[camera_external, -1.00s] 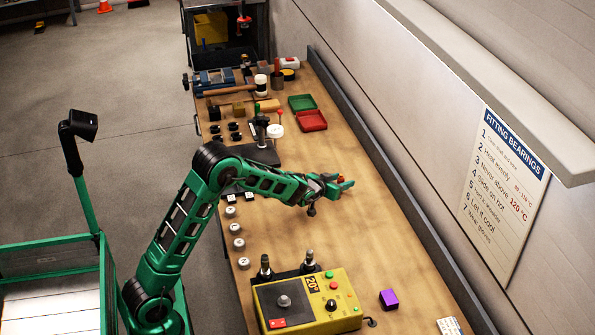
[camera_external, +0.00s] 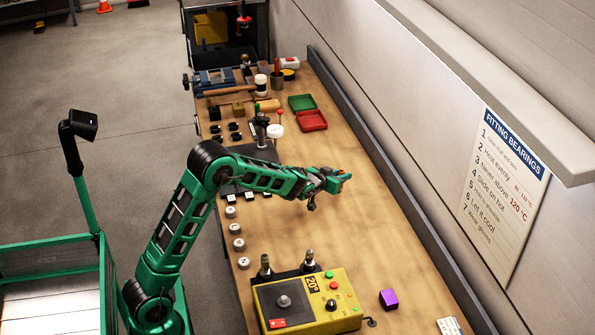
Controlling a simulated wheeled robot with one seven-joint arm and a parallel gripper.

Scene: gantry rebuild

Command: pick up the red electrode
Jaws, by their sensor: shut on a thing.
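My gripper (camera_external: 336,181) is at the end of my green arm, over the middle of the bench.
A yellow control box (camera_external: 340,293) with two dark posts stands at the front, with a purple block (camera_external: 388,299) to its right. Red (camera_external: 312,121) and green (camera_external: 302,102) trays lie farther back. White round parts (camera_external: 238,244) line the left edge. The bench right of my gripper is clear.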

